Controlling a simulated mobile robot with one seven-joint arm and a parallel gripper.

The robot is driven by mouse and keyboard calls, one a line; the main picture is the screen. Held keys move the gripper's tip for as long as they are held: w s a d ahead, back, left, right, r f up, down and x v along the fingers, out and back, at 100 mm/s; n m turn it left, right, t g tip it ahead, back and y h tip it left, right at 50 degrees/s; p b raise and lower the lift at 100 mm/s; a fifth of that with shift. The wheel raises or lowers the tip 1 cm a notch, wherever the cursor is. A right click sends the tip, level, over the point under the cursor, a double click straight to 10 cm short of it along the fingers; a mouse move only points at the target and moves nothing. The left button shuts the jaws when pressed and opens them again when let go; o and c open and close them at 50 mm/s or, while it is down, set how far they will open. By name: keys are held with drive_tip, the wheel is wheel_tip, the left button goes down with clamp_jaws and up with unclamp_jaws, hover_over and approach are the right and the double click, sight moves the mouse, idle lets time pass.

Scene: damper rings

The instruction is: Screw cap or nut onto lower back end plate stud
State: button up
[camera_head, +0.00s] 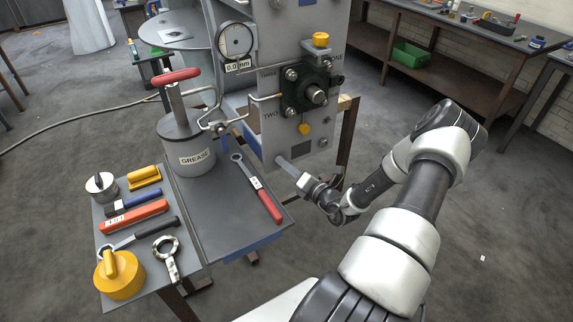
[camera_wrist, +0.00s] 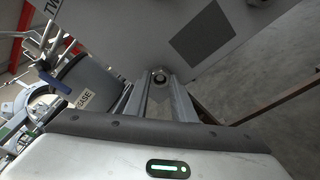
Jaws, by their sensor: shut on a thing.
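The grey end plate (camera_head: 300,150) stands upright at the picture's centre and fills the top of the wrist view (camera_wrist: 150,45). My gripper (camera_head: 281,161) reaches up to its lower left part from the right.
A grease pot (camera_head: 187,150) with a red handle stands left of the plate. A grey bench (camera_head: 222,212) holds a red-handled spanner (camera_head: 258,188) and several tools. A dark flange (camera_head: 308,88) with yellow knobs sits higher on the plate.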

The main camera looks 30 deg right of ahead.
drive_tip(key=m+t, duration=0.1)
drive_tip(key=m, duration=1)
drive_tip(key=m+t, duration=0.1)
drive_tip(key=m, duration=0.5)
drive_tip(key=shift+w+a+r+t, duration=0.1)
drive_tip(key=shift+a+r+t, duration=0.15)
drive_tip(key=shift+a+t, duration=0.05)
drive_tip(key=o, duration=1.1)
drive_tip(key=shift+o, duration=0.2)
drive_tip(key=shift+d+f, duration=0.1)
drive_tip(key=shift+s+d+f+p, duration=0.1)
drive_tip(key=shift+s+p, duration=0.4)
drive_tip(key=shift+s, duration=2.1)
